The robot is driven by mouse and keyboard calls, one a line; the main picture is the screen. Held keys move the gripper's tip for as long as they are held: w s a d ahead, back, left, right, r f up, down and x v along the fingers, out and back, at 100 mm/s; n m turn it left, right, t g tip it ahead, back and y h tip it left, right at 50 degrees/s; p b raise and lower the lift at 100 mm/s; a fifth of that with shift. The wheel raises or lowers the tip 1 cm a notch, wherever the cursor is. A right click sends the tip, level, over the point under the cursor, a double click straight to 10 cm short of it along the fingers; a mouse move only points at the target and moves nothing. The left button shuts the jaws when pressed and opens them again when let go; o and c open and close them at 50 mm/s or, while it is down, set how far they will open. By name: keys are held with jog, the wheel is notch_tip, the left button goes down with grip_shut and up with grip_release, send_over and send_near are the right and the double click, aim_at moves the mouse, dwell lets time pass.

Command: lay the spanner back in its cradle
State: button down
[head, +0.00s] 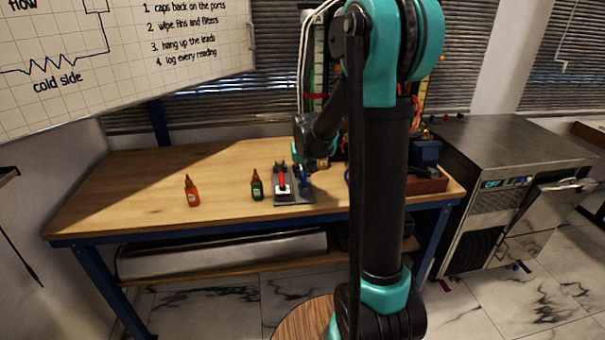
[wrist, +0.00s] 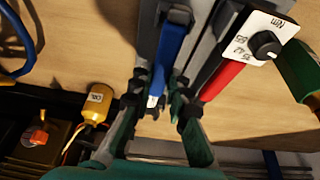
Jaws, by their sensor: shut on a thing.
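The spanner, a blue bar with a pale metal tip (wrist: 165,55), lies between the fingers of my gripper (wrist: 160,100) in the wrist view. My gripper is shut on it near the metal tip. The bar's far end meets a dark upright support. The cradle, a grey plate with dark supports (wrist: 207,40), is under and beside the bar; whether the bar rests in it or hangs just above, I cannot tell. In the head view the grey plate (head: 291,199) is on the bench, with the blue bar (head: 304,181) at its right; my arm partly hides the fingers.
A red bar with a white dial plate marked Nm (wrist: 264,45) lies beside the spanner. A green bottle (head: 257,187) and a red bottle (head: 192,191) stand left on the wooden bench (head: 130,200).

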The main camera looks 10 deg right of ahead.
jog(key=shift+f, duration=0.4)
jog(key=c, duration=1.4)
grip_release()
jog(key=shift+o, duration=0.2)
jog(key=shift+r, duration=0.1)
jog(key=v, duration=1.2)
